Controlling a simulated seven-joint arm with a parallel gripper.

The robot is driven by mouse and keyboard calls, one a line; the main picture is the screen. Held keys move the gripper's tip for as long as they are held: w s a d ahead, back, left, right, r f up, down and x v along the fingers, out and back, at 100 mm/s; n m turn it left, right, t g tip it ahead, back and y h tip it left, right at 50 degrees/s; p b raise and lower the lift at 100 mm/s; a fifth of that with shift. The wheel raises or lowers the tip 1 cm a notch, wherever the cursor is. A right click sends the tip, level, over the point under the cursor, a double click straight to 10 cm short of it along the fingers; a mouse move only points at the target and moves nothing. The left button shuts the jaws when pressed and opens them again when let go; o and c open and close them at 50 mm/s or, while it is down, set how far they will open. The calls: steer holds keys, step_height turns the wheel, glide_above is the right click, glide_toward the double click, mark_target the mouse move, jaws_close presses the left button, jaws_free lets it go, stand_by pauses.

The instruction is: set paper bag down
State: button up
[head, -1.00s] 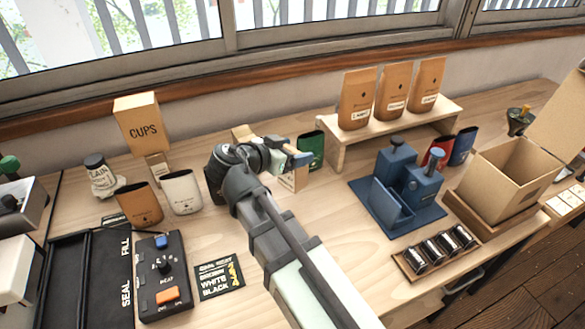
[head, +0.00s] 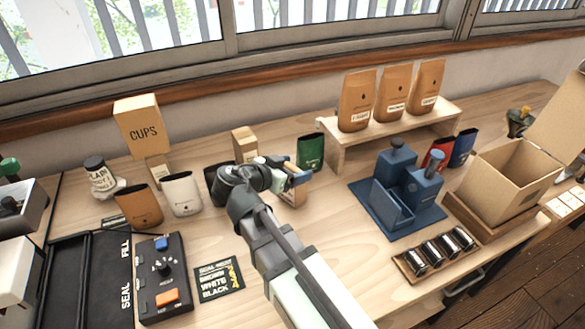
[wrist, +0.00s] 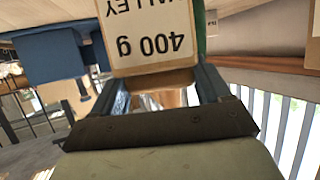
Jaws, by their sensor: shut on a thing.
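A tan paper bag (head: 294,196) with a pale label is at the middle of the table in the head view, partly hidden by my gripper (head: 298,172). In the wrist view, my gripper (wrist: 165,90) is shut on the paper bag (wrist: 150,80); its label reads "VALLEY" and "400 g", upside down in that picture. The bag looks roughly upright. I cannot tell whether its base touches the table.
A green bag (head: 311,152) stands close behind, a black bag (head: 214,187) to the left and a tan box (head: 244,145) at the back. A blue device (head: 400,190) stands to the right, near a wooden riser (head: 338,155). Bare table (head: 335,225) lies in front.

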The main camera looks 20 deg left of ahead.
steer(key=o, duration=1.8)
steer(key=shift+s+a+r, duration=0.1)
steer(key=shift+s+r, duration=0.05)
steer(key=v, duration=1.1)
steer(key=shift+s+a+r, duration=0.1)
steer(key=shift+s+r, duration=0.05)
steer(key=shift+s, duration=0.05)
